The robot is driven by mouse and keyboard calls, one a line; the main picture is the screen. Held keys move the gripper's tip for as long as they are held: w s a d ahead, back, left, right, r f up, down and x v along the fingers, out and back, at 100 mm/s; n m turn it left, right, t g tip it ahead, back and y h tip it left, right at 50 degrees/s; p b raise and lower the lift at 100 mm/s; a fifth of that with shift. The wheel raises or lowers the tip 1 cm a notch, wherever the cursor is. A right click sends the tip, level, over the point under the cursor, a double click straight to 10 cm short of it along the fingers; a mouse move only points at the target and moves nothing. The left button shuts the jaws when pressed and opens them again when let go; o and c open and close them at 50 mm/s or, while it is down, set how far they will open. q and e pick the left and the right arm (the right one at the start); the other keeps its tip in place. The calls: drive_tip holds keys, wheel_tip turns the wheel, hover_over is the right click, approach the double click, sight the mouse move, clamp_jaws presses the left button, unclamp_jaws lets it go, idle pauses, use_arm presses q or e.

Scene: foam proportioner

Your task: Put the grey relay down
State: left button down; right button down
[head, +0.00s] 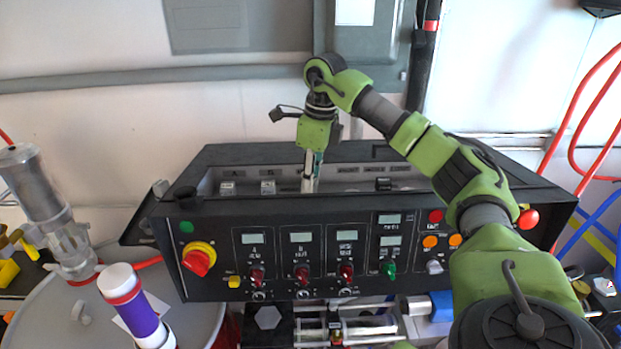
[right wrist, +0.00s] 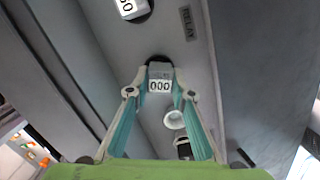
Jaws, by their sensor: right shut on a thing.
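My right gripper (head: 310,185) points straight down into the recessed top of the black control panel (head: 345,208). My left gripper is not in view.
Two similar small blocks (head: 228,187) (head: 268,187) stand in the recess left of the gripper. The wrist view shows a white round part (right wrist: 174,120) close to the right finger. The recess walls run close on both sides. A red-yellow knob (head: 198,258) sits on the panel front.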

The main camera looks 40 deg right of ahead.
sight(316, 182)
drive_tip(key=shift+a, duration=0.1)
drive_tip(key=shift+f, duration=0.25)
drive_tip(key=c, duration=1.8)
unclamp_jaws()
drive_tip(key=shift+r, duration=0.5)
drive_tip(key=r, duration=0.4)
drive_tip(key=r+b, duration=0.1)
drive_tip(key=r, duration=0.1)
drive_tip(key=shift+s+d, duration=0.2)
drive_tip(key=shift+s, duration=0.1)
wheel_tip(316, 182, up, 3)
drive_tip(key=shift+s+f+p, duration=0.1)
drive_tip(key=shift+s+p, duration=0.05)
drive_tip(key=shift+p, duration=0.5)
drive_tip(key=shift+s+d+r, duration=0.1)
drive_tip(key=shift+s+r, duration=0.1)
drive_tip(key=shift+r, duration=1.15)
